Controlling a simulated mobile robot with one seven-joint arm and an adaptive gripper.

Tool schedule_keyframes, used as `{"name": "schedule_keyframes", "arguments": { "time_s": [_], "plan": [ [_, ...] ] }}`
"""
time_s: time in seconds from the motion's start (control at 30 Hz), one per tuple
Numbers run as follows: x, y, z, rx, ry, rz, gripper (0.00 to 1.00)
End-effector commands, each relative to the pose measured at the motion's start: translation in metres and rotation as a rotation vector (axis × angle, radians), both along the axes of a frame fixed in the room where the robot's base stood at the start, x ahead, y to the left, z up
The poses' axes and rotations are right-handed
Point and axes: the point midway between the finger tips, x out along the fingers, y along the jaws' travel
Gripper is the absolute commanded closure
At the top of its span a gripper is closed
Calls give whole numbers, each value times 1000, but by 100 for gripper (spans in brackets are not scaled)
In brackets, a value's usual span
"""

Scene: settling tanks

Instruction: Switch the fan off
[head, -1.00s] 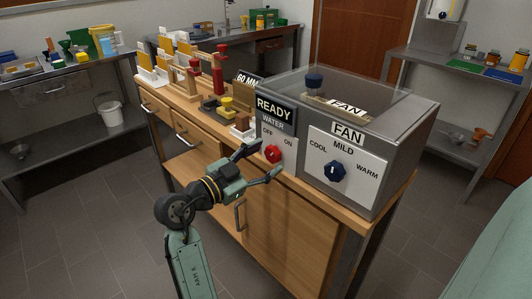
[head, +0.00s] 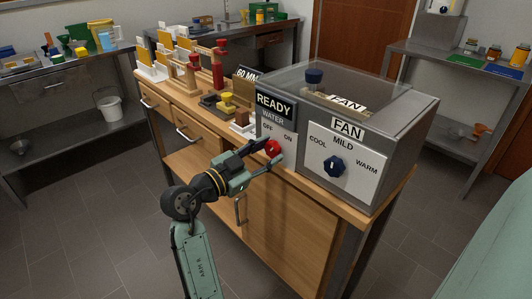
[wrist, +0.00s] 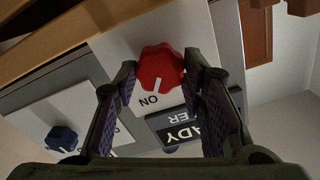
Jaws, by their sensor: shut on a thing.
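The grey box has a white front panel (head: 313,183) marked FAN, COOL, MILD and WARM, with a dark blue knob (head: 334,166). The blue knob also shows in the wrist view (wrist: 62,138), its white mark seemingly towards MILD. My gripper (head: 267,153) is at the red knob (head: 273,147) of the WATER OFF/ON panel, left of the fan panel. In the wrist view my fingers (wrist: 162,78) are shut on the red knob (wrist: 160,67), whose white mark points near ON.
A READY sign (head: 275,105) sits above the red knob. Floor in front of the cabinet is clear.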

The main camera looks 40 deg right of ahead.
Motion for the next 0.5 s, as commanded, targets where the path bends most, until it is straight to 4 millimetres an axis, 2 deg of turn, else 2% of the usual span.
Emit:
{"name": "schedule_keyframes", "arguments": {
  "time_s": [0.17,0.5],
  "plan": [
    [0,0,0,0,0,-1,91],
    [0,0,0,-3,58,-1,91]
  ]
}}
